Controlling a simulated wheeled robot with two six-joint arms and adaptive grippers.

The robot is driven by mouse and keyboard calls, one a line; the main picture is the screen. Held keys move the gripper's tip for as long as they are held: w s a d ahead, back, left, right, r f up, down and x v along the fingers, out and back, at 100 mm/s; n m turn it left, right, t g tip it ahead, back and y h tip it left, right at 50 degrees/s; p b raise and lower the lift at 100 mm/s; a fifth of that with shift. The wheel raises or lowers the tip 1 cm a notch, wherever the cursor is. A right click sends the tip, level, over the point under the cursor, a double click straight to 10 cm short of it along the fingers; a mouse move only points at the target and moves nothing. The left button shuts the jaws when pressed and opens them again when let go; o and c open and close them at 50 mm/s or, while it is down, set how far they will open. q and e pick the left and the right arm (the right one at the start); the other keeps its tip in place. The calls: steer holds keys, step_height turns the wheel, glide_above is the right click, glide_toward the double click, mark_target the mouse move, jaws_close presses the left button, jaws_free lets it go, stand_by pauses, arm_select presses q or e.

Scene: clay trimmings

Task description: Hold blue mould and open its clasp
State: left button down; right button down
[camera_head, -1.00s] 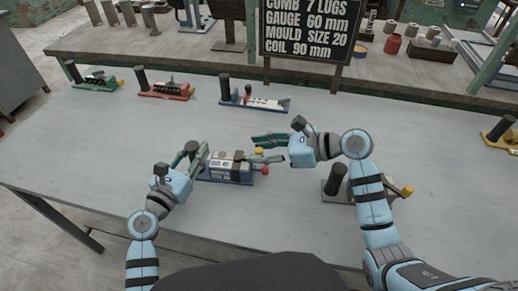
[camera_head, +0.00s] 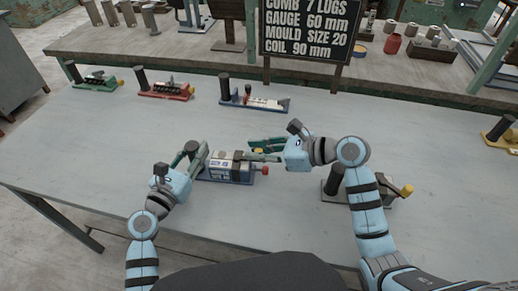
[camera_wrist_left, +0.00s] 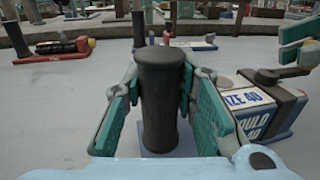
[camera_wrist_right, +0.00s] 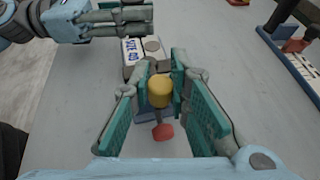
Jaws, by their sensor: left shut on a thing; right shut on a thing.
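The blue mould (camera_head: 232,169) stands near the table's middle, with a blue base, a white-labelled block, a black post (camera_wrist_left: 162,95), a yellow knob (camera_wrist_right: 160,91) and a red knob (camera_head: 265,170). The label in the left wrist view reads partly "ZE 40". My left gripper (camera_head: 198,152) is shut on the black post, its pads on both sides in the left wrist view. My right gripper (camera_head: 266,150) reaches in from the right and is shut on the yellow knob, which shows between its pads in the right wrist view. In the head view the fingers largely hide this knob.
A grey mould (camera_head: 343,186) with a yellow knob stands right, partly behind my right forearm. Blue-white (camera_head: 254,102), red (camera_head: 166,91) and green (camera_head: 97,80) moulds line the back. Another yellow one (camera_head: 499,133) is far right. A sign (camera_head: 310,27) stands behind. Bare table lies between.

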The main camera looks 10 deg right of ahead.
steer(key=shift+s+a+m+t+h, duration=0.2)
steer(key=shift+s+m+t+h, duration=0.15)
steer(key=shift+m+t+h, duration=0.45)
steer(key=shift+s+a+m+t+h, duration=0.3)
steer(key=shift+m+t+h, duration=0.3)
steer(key=shift+m, duration=0.35)
steer(key=shift+s+a+m+t+h, duration=0.15)
steer(key=shift+s+m+t+h, duration=0.25)
steer(key=shift+m+t+h, duration=0.35)
steer(key=c, duration=1.5)
jaws_free()
steer(key=v, duration=0.7)
steer(key=shift+s+d+r, duration=0.1)
steer(key=shift+s+d, duration=0.1)
steer(key=shift+s, duration=0.05)
steer(key=shift+w+r, duration=0.1)
